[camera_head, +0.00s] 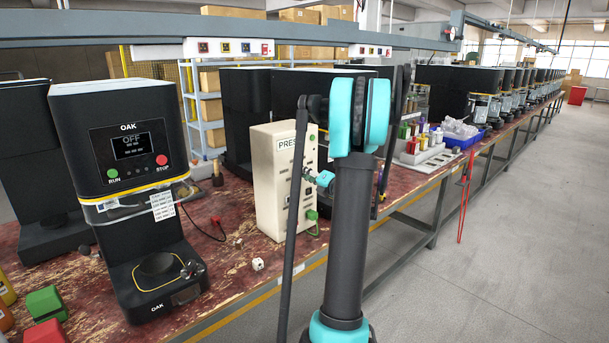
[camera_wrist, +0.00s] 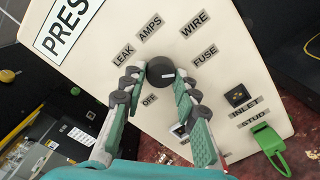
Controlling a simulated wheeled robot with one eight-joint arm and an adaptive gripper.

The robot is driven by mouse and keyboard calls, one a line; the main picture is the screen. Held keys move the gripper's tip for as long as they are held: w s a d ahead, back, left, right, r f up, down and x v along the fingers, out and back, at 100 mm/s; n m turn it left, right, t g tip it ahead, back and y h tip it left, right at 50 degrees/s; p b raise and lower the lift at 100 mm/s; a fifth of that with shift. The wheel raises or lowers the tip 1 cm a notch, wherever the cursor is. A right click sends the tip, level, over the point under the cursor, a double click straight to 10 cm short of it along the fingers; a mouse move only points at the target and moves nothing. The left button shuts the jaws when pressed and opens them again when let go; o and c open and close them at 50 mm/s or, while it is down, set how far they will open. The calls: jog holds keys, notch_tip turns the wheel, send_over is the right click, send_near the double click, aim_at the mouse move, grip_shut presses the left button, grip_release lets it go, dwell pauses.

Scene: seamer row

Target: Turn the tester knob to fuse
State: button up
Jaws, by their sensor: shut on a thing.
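The tester is a cream box labelled PRES… (camera_head: 268,180), standing on the bench in the head view. In the wrist view its tilted panel (camera_wrist: 240,65) fills much of the picture. The round black knob (camera_wrist: 160,68) is at the middle, with labels LEAK, AMPS, WIRE, FUSE (camera_wrist: 205,55) and OFF around it. My gripper (camera_wrist: 159,80) has its two teal-and-grey fingers on either side of the knob, closed onto it. Which label the knob points at cannot be told. In the head view my gripper (camera_head: 322,179) is at the panel, partly hidden by my arm.
An inlet socket (camera_wrist: 238,96) and a green stud clip (camera_wrist: 269,142) sit low on the panel. Left of the tester stands a black OAK seamer (camera_head: 125,130), with a lead and red clip between. A bottle tray and blue bin (camera_head: 462,137) lie farther right. The aisle is clear.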

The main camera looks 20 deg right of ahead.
dwell(0.4)
jog(key=o, duration=1.2)
jog(key=shift+c, duration=0.2)
jog(key=v, duration=1.2)
jog(key=shift+a, duration=0.1)
